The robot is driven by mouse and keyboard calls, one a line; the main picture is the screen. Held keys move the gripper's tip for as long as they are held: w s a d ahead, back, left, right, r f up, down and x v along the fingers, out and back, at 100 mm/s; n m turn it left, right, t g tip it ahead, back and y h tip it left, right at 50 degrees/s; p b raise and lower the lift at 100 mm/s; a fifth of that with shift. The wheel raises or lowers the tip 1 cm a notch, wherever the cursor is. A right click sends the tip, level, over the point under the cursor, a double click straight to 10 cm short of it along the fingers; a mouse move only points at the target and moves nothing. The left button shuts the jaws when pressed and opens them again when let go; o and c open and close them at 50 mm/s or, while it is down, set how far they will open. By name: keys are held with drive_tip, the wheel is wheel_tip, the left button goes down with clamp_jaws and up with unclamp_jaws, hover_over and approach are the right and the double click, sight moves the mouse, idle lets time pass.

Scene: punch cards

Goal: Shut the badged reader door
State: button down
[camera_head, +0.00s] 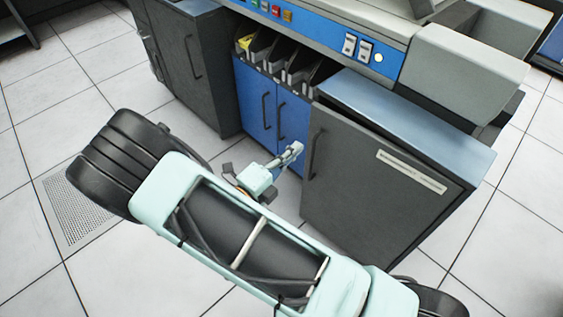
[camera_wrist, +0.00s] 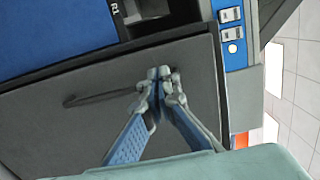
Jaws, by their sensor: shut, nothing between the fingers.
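The badged reader door is the dark grey cabinet door (camera_head: 365,190) at the right in the head view, with a pale label strip (camera_head: 411,171) near its upper right. Its upright dark handle (camera_head: 315,156) is near its left edge. I cannot tell for sure how far the door stands open. My gripper (camera_head: 296,149) is shut and empty, just left of the handle in the picture. In the wrist view my fingertips (camera_wrist: 160,74) are together in front of a dark grey door panel (camera_wrist: 60,125), overlapping the end of its bar handle (camera_wrist: 100,97). Contact cannot be told.
Blue double doors (camera_head: 256,102) are left of the grey door, below a row of dark card slots (camera_head: 284,62). Another dark grey cabinet (camera_head: 183,65) stands further left. A blue-topped counter (camera_head: 400,115) is above the grey door. Tiled floor (camera_head: 500,265) is free at the lower right.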

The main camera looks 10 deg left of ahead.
sight(314, 132)
drive_tip(key=b+x, duration=0.1)
drive_tip(key=x, duration=0.5)
drive_tip(key=shift+w, duration=0.1)
idle(0.3)
